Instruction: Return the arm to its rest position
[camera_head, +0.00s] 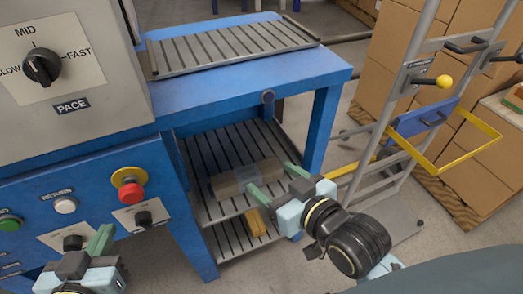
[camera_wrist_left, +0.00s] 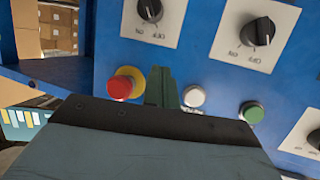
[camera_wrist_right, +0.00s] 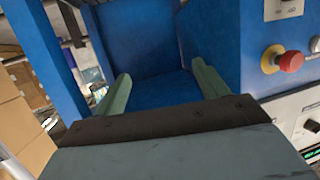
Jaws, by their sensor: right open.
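My left gripper (camera_head: 103,236) is at the lower left of the head view, in front of the blue control panel (camera_head: 95,170). In the left wrist view its green fingers (camera_wrist_left: 160,86) are together with nothing seen between them. They appear between the red button (camera_wrist_left: 122,84) and the white button (camera_wrist_left: 194,96); whether they touch the panel cannot be told. My right gripper (camera_head: 275,180) is open in front of the machine's lower slatted rack. In the right wrist view its fingers (camera_wrist_right: 160,92) are wide apart, with only blue machine surfaces between them.
An upper slatted tray (camera_head: 230,46) sits on the blue frame. A hand truck (camera_head: 405,110) and cardboard boxes (camera_head: 385,50) stand right.

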